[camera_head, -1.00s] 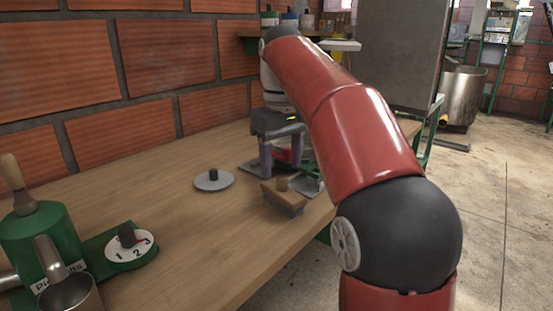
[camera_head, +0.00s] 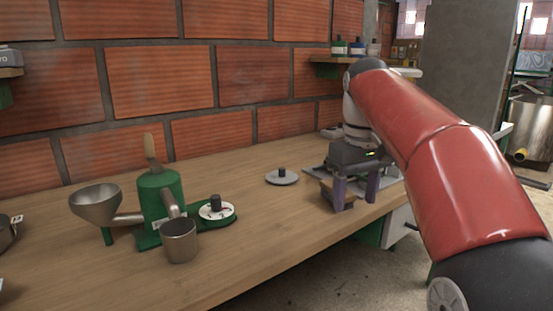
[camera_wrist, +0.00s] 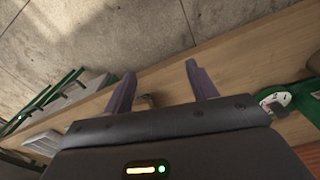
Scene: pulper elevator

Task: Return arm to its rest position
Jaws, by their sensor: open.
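My gripper (camera_head: 355,190) hangs from my red arm over the right part of the wooden bench (camera_head: 235,262). The wrist view shows the same spread fingers (camera_wrist: 163,88) above the bench edge and the floor.
A green pulper (camera_head: 160,205) with a metal funnel (camera_head: 96,203), a metal cup (camera_head: 179,240) and a numbered dial (camera_head: 217,211) stands on the bench's left part. A grey disc with a knob (camera_head: 282,177) lies mid-bench. A brick wall (camera_head: 155,85) runs behind.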

